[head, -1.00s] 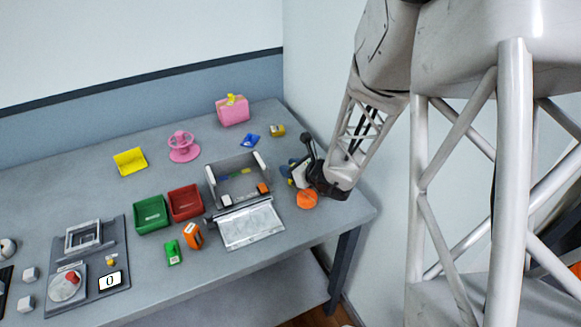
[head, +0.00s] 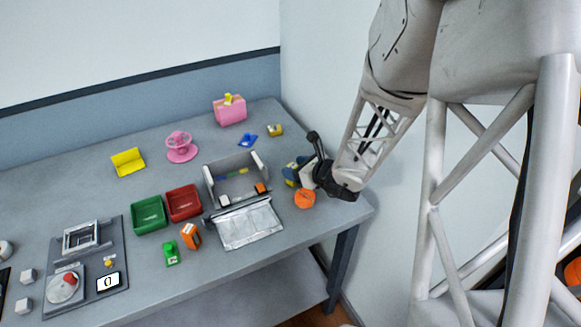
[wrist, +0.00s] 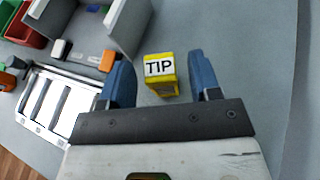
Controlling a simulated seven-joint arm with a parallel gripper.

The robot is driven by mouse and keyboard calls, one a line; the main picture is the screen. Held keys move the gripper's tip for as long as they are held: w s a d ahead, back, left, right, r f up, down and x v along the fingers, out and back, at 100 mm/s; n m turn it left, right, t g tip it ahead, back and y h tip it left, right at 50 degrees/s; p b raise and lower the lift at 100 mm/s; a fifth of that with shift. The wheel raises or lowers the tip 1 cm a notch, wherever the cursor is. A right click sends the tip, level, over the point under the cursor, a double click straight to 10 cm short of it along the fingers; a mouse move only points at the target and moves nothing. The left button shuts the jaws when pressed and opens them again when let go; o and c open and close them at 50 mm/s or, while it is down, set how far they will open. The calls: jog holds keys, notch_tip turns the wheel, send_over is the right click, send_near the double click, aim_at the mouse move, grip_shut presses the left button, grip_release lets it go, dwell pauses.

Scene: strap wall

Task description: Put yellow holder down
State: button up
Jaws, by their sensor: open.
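A yellow block-shaped holder (wrist: 161,74) with a white "TIP" label shows in the wrist view on the grey tabletop. It lies between the two blue fingers of my gripper (wrist: 163,80), with gaps at both sides. My gripper is open. In the head view my gripper (head: 299,166) is low at the right end of the table, and a bit of the yellow holder (head: 290,178) shows beside the blue finger. The rest of the holder is hidden there.
A grey open box (head: 232,192) with a silver lid (head: 246,224) stands left of my gripper. An orange round object (head: 305,199) is close in front. Red (head: 184,203) and green (head: 149,215) bins stand further left. A wall is close behind the right side.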

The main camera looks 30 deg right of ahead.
aim_at(294, 167)
jog(key=shift+v, duration=2.1)
jog(key=shift+r, duration=0.1)
jog(key=shift+a+r, duration=0.15)
jog(key=shift+a, duration=0.15)
jog(key=s+a+r+n+g+y, duration=0.2)
jog(key=s+a+r+n+g, duration=0.25)
jog(key=a+n, duration=0.3)
jog(key=s+a+r+n+g+y, duration=0.1)
jog(key=s+a+r+n+g, duration=0.3)
jog(key=a+r+n, duration=0.4)
jog(key=s+r+n+g+h, duration=0.1)
jog(key=s+r+n+h, duration=0.6)
jog(key=s+n, duration=0.4)
jog(key=d+n+h, duration=0.1)
jog(key=n, duration=0.3)
jog(key=shift+n, duration=0.35)
